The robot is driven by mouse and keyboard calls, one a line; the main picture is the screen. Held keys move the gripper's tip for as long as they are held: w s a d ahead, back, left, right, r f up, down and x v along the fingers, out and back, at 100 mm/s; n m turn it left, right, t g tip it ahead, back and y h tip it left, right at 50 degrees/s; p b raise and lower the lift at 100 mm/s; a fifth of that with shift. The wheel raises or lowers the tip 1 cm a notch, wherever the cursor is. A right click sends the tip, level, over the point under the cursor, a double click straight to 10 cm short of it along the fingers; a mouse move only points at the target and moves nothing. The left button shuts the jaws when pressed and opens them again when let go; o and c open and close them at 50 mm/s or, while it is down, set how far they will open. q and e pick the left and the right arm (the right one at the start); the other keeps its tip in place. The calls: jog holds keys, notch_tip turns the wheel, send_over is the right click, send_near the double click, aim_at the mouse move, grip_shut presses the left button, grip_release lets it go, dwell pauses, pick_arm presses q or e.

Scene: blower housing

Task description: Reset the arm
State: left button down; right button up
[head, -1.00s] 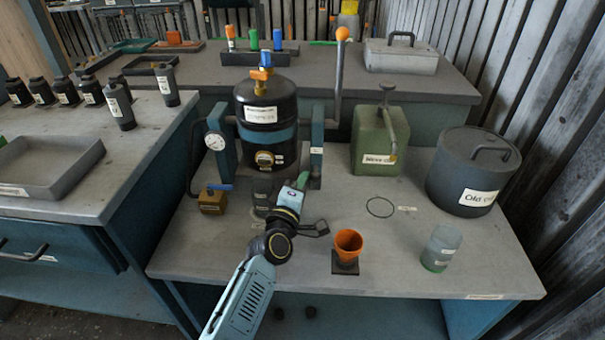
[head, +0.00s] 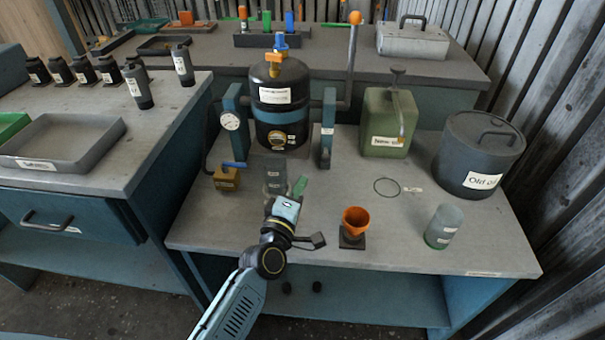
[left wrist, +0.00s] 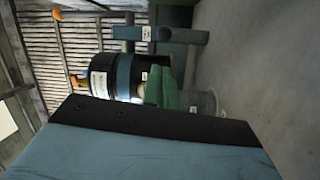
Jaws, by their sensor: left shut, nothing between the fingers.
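My left gripper (head: 300,187) reaches over the front of the workbench (head: 340,200); its green fingers are shut and empty. The fingers also show in the left wrist view (left wrist: 162,88). A grey see-through cup (head: 274,180) stands just behind the gripper, below the black blower housing (head: 280,105), and is partly covered by it. The cup also appears beyond the fingers in the left wrist view (left wrist: 205,103). I cannot tell the exact gap between fingers and cup. My right gripper is not in view.
An orange funnel (head: 355,222) on a dark block and a clear cup (head: 442,226) stand right of the gripper. A green can (head: 389,125) and the "Old oil" drum (head: 478,155) stand farther back. A brass block (head: 227,179) is at left.

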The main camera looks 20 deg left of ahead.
pick_arm(q)
jog(key=shift+s, duration=0.55)
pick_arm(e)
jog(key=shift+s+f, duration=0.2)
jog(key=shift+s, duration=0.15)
